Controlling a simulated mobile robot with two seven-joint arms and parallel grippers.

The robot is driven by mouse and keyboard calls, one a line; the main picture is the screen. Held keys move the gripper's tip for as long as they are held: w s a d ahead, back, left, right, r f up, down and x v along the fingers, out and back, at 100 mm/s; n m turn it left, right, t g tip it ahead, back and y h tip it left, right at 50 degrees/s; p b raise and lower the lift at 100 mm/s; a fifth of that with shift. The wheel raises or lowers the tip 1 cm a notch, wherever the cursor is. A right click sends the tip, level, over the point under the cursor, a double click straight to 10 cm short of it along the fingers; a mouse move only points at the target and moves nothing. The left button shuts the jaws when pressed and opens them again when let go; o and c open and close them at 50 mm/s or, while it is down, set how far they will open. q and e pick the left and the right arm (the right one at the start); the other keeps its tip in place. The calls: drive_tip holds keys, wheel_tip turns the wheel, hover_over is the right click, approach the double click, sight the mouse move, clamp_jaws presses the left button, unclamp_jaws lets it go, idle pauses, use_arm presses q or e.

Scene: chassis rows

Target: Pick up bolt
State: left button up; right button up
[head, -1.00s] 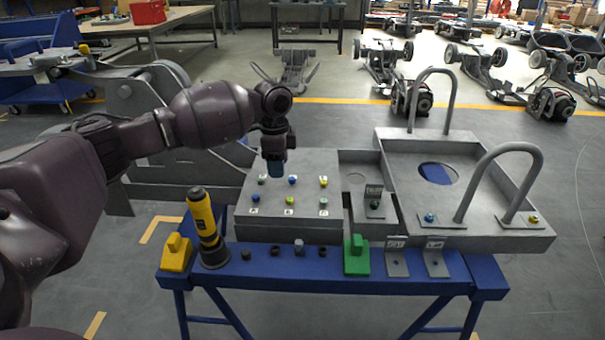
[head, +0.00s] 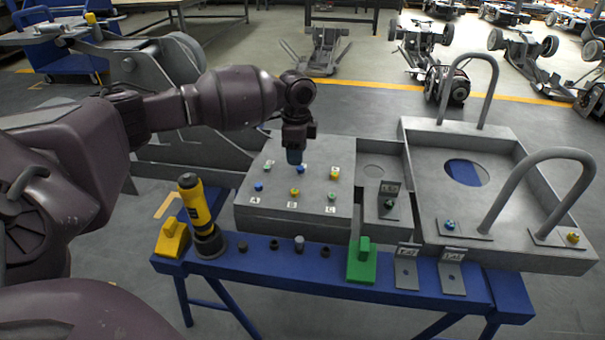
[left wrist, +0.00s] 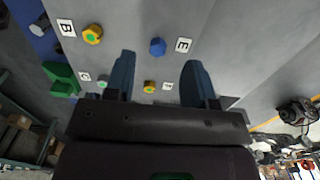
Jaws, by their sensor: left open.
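Several coloured bolts stand on a grey block (head: 245,212) with letter labels. A blue bolt (head: 301,170) in the middle of the back row is just below and beside my left gripper (head: 294,160). A teal bolt (head: 267,168) and a yellow bolt (head: 335,174) flank it. In front are a blue bolt (head: 258,187), a yellow bolt (head: 295,193) and a teal bolt (head: 331,196). In the left wrist view, my left gripper (left wrist: 160,78) has its fingers apart and empty; the blue bolt by label E (left wrist: 157,46) appears ahead of the gap. My right gripper does not show.
The blue bench (head: 300,285) carries a yellow-black tool (head: 196,207), a yellow block (head: 172,240), a green block (head: 362,262) and small dark pegs. A grey chassis tray (head: 420,150) with two upright hoops stands right of the block.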

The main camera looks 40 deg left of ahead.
sight(299, 168)
use_arm(q)
drive_tip(key=f+b, duration=0.2)
drive_tip(key=f, duration=0.3)
drive_tip(key=shift+d, duration=0.2)
drive_tip(key=shift+w+r, duration=0.1)
drive_tip(key=shift+r, duration=0.1)
drive_tip(key=c, duration=0.9)
